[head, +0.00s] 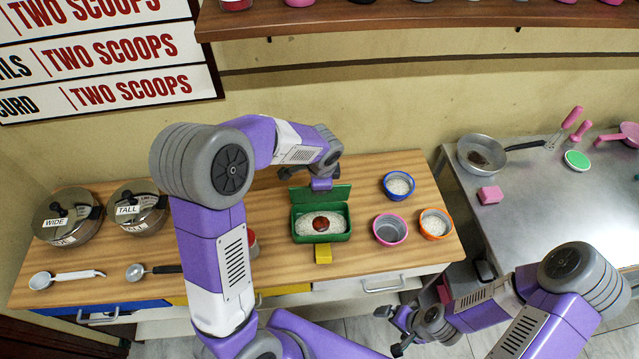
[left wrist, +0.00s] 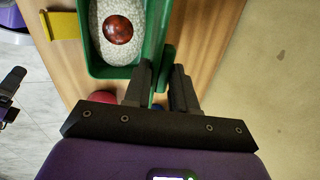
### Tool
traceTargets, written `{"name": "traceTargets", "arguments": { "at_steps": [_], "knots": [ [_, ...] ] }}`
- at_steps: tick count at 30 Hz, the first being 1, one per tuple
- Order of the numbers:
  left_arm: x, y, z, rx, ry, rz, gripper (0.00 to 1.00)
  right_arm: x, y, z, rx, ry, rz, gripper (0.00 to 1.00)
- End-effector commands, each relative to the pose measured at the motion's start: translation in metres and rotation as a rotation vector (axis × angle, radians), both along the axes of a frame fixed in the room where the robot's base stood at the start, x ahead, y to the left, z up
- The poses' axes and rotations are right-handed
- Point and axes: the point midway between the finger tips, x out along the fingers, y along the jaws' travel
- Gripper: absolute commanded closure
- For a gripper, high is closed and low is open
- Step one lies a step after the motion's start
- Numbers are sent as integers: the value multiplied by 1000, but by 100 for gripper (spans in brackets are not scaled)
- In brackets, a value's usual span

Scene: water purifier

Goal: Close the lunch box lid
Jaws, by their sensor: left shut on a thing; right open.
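The green lunch box (head: 322,238) sits on the wooden counter, holding white rice (head: 304,224) and a round red-brown item (head: 320,223). Its green lid (head: 340,194) stands up, open, along the back side. A yellow latch (head: 323,254) is at the front side. My left gripper (head: 319,187) is at the lid. In the left wrist view its fingers (left wrist: 163,82) are shut on the lid edge (left wrist: 164,65), beside the open box (left wrist: 157,30). The fingertips are mostly hidden in the head view. My right gripper (head: 398,330) is open and empty, low in front of the counter.
Blue (head: 398,186), pink (head: 389,230) and orange (head: 435,223) bowls stand right of the box. Two lidded pots (head: 68,217) (head: 138,210) and two scoops (head: 66,276) (head: 153,270) are at the left. A metal table (head: 550,215) with a pan (head: 482,154) stands right.

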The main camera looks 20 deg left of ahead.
Motion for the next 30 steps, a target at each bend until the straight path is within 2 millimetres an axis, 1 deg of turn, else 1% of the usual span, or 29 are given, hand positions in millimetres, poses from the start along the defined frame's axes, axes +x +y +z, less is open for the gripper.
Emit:
{"name": "traceTargets", "arguments": {
  "at_steps": [1,5,12,30],
  "knots": [
    [-3,-1,-3,-2,3,1,100,0,0,-6,0,0,0,0],
    [-7,-3,-2,-2,8,2,100,0,0,-8,0,0,0,0],
    [-11,-5,-3,-3,12,3,100,0,0,-10,0,-1,0,0],
    [-14,-6,-6,-3,21,4,100,0,0,-10,0,-1,0,0]
  ]
}}
